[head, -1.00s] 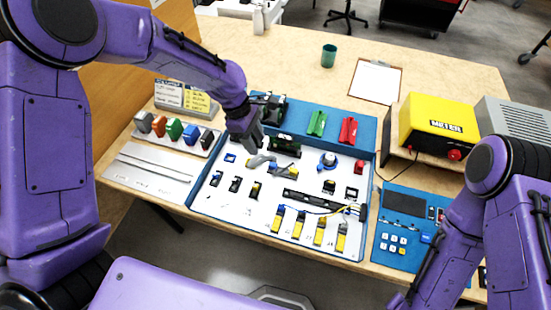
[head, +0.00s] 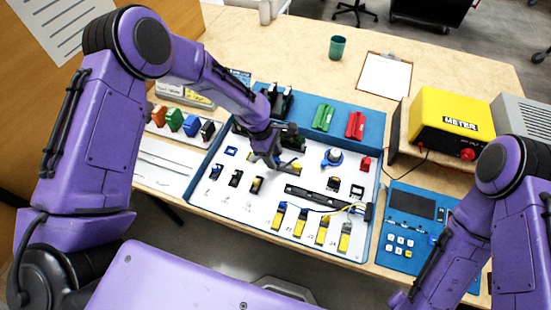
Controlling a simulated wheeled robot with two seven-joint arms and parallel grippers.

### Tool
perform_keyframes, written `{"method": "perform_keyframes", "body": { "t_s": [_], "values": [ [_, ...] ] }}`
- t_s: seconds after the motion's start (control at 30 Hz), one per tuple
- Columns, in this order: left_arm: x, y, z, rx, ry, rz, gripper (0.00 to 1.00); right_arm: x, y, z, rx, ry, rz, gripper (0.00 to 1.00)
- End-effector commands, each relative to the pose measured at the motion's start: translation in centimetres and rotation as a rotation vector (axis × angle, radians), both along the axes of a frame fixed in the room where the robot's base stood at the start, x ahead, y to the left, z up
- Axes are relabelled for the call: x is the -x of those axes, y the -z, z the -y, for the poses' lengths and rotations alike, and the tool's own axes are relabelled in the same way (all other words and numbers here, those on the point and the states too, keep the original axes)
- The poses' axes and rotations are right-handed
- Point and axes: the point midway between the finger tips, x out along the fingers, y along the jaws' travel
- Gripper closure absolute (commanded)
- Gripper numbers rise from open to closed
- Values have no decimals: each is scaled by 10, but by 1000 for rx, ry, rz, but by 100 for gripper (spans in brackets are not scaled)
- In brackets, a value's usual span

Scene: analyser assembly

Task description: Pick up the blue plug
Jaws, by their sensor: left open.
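A blue block (head: 191,125) stands in the rack at the left, between a green and a black one. On the white board there is also a small blue square frame (head: 231,151) and a round blue-and-white part (head: 331,157); I cannot tell for sure which blue piece is the plug. My left gripper (head: 277,163) is open, low over the middle of the board, beside a small yellow-and-dark part (head: 290,168). The arm partly hides what lies under and behind it. My right gripper is out of the picture; only its arm shows at the right.
Green (head: 323,117) and red (head: 355,125) parts sit on the blue back strip. A black bar (head: 312,197) with wires crosses the board. A yellow meter (head: 452,118) and blue control panel (head: 408,212) stand at the right. The table behind, around a green cup (head: 337,47), is mostly clear.

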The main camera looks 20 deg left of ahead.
Motion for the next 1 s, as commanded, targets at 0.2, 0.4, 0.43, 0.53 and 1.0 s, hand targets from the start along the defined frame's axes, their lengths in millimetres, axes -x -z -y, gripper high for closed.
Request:
{"method": "perform_keyframes", "body": {
  "t_s": [0.2,0.4,0.43,0.53,1.0],
  "values": [
    [-1,6,3,1,0,2,51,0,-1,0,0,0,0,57],
    [-1,5,3,1,1,2,100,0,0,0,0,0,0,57],
    [-1,5,3,1,2,2,100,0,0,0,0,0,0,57],
    [-1,5,3,1,2,2,100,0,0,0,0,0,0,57],
    [-2,-24,3,-1,3,7,100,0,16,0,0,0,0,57]
  ]
}}
